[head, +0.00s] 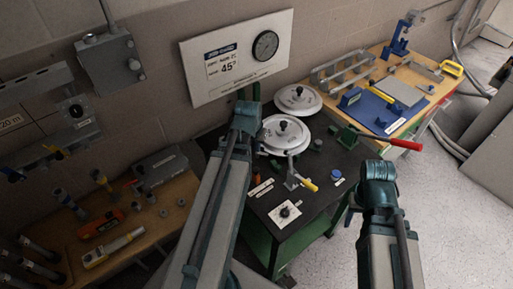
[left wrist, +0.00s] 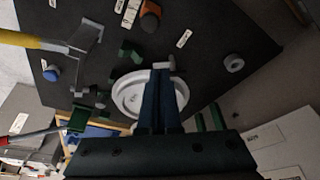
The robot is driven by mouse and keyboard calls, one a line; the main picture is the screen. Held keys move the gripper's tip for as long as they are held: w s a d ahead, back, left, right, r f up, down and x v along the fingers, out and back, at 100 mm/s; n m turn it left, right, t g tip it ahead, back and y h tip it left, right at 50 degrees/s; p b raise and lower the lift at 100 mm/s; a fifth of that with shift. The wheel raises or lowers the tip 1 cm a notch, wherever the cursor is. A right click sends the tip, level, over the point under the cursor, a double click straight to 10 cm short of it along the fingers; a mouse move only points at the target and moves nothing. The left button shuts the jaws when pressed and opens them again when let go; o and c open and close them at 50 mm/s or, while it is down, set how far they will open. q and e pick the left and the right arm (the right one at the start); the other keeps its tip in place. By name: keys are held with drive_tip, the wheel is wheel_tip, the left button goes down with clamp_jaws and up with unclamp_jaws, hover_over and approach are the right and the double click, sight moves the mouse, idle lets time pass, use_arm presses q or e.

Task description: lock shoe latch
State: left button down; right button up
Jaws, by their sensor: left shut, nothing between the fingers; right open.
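A metal lever latch with a yellow handle (head: 307,184) stands on the black tabletop; I cannot tell if it is the shoe latch. It also shows at the upper left of the left wrist view, with its yellow handle (left wrist: 22,39) and grey bracket (left wrist: 84,40). A second lever has a red handle (head: 400,143) and a green base (head: 350,135). My left gripper (head: 248,92) is shut and empty. In the left wrist view its dark fingers (left wrist: 161,74) overlap a white disc (left wrist: 130,95), apart from both levers. My right gripper (head: 379,165) is open, below the red handle.
Two white round lids with black knobs (head: 285,133) (head: 298,98) are on the black-topped green cart (head: 325,205). A white dial plate (head: 286,213) lies near its front. A wooden tool bench (head: 160,222) is at left, another bench (head: 425,75) at back right. Grey floor is clear at right.

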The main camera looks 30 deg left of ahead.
use_arm(q)
drive_tip(key=w+f+b, duration=0.3)
drive_tip(key=f+b, duration=0.2)
drive_tip(key=w+a+f+b, duration=0.1)
drive_tip(key=w+f+b, duration=0.1)
drive_tip(key=f, duration=0.1)
drive_tip(key=shift+w+a+f+b, duration=0.1)
drive_tip(key=shift+w+f+b, duration=0.15)
drive_tip(key=shift+w+b, duration=0.1)
drive_tip(key=shift+w, duration=0.25)
